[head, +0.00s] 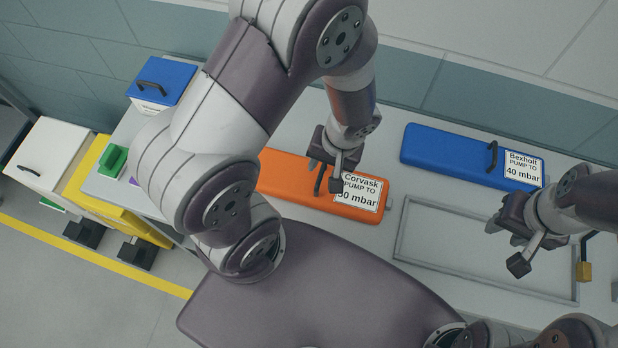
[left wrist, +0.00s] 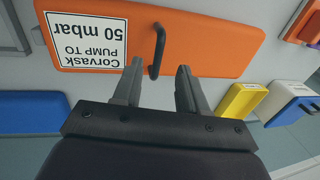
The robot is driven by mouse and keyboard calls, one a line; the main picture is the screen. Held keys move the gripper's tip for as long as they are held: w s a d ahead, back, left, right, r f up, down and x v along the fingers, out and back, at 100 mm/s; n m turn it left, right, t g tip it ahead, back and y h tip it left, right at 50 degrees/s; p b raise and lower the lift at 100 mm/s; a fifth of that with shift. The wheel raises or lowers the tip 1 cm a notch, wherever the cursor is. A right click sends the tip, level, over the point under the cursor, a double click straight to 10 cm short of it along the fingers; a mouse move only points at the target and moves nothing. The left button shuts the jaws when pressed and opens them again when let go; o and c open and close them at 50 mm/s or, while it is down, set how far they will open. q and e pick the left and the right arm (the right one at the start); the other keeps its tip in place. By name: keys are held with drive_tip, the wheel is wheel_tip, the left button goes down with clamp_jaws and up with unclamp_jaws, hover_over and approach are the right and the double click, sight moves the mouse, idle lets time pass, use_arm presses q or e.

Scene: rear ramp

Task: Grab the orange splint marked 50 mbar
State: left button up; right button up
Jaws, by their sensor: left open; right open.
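The orange splint (head: 285,178) lies on the grey table, with a white label reading "Corvask PUMP TO 50 mbar" and a dark handle standing up from it. My left gripper (head: 326,170) is above it and partly hides the label and handle. In the left wrist view the orange splint (left wrist: 205,45) fills the upper part, and its handle (left wrist: 157,50) stands between the fingertips' directions. The left gripper (left wrist: 157,85) is open, with nothing held; whether it touches the handle I cannot tell. My right gripper (head: 510,240) is open over the grey frame at the right.
A blue splint (head: 455,155) labelled "Bexholt PUMP TO 40 mbar" lies at the back right. An empty grey rectangular frame (head: 400,228) lies right of the orange splint. A blue-lidded box (head: 163,82), a white box (head: 45,150) and a yellow box (head: 115,205) stand at the left.

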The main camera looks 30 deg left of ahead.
sight(322, 174)
use_arm(q)
drive_tip(key=f, duration=0.4)
drive_tip(key=shift+w+a+f, duration=0.2)
drive_tip(key=shift+a+f, duration=0.1)
drive_tip(key=shift+a, duration=0.1)
drive_tip(key=shift+c, duration=0.2)
clamp_jaws()
drive_tip(key=shift+r, duration=0.1)
idle(0.7)
